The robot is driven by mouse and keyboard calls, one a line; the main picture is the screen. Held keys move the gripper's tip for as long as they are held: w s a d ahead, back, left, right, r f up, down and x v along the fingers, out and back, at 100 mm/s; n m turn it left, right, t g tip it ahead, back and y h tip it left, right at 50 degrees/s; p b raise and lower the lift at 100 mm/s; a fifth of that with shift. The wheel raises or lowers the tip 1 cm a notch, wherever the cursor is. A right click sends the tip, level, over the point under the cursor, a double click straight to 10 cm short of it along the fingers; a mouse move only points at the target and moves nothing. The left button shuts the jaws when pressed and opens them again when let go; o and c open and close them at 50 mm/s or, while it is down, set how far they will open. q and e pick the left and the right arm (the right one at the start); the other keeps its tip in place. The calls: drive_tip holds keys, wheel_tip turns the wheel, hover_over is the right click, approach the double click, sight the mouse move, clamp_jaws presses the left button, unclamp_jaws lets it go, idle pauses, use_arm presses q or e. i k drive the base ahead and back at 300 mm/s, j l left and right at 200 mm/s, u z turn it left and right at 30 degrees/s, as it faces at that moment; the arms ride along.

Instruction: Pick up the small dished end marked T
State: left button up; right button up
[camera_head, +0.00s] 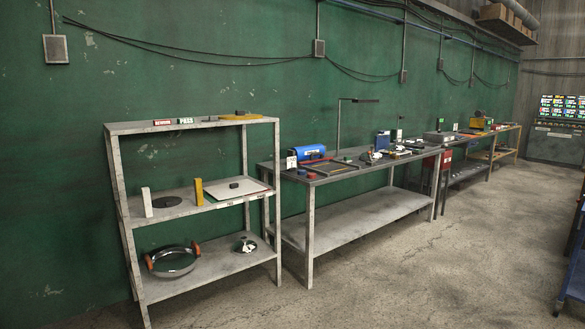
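A large shiny metal dish (172,264) with orange-brown pieces at its rim lies on the bottom shelf of the grey rack at the left. A small rounded metal piece (245,245) with a dark part on top sits to its right on the same shelf. It may be the small dished end, but no letter T can be read on it from here. Neither of my grippers is in view.
The grey rack's middle shelf (222,201) holds a dark disc (167,202), upright white and yellow blocks and a white board. Its top shelf carries REWORK and PASS labels. A cluttered workbench (350,218) stands to the right. The floor (400,285) in front is clear.

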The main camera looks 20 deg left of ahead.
sight(375, 156)
drive_tip(key=i+z, duration=0.1)
drive_tip(key=i, duration=2.3)
